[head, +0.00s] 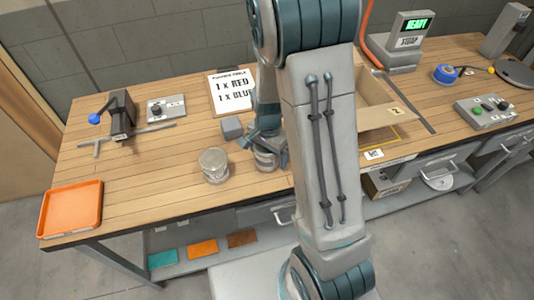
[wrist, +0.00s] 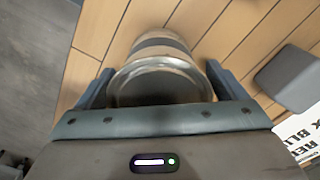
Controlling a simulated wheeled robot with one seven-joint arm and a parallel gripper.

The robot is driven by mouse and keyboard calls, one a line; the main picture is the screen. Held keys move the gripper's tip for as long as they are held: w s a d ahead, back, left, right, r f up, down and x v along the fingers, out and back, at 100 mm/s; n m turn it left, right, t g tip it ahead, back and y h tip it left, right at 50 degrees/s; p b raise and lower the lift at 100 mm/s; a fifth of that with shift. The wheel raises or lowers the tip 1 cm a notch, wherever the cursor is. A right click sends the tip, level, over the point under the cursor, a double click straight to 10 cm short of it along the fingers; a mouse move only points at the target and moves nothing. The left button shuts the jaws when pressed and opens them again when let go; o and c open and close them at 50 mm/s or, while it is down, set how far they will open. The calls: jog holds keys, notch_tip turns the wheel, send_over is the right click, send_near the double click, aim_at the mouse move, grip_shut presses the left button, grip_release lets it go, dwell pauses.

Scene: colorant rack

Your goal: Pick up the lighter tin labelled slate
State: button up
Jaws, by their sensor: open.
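Two metal tins stand on the wooden workbench. One tin (head: 214,166) stands by itself left of my arm, its lid facing up. The other tin (head: 265,160) is just right of it, partly hidden by my gripper (head: 267,143). In the wrist view a tin (wrist: 160,65) with a bright metal rim lies between the two fingers of my gripper (wrist: 160,85). The fingers are open, one on each side of it; I cannot tell whether they touch it. No label can be read, so I cannot tell which tin is slate or which is lighter.
A grey block (head: 232,128) sits close behind the tins; it also shows in the wrist view (wrist: 290,78). A sign (head: 235,92) stands behind it. An orange tray (head: 70,208) is at the left end. An open box (head: 385,120) is right of my arm.

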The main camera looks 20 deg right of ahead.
jog(key=c, duration=1.1)
jog(key=shift+r, duration=0.15)
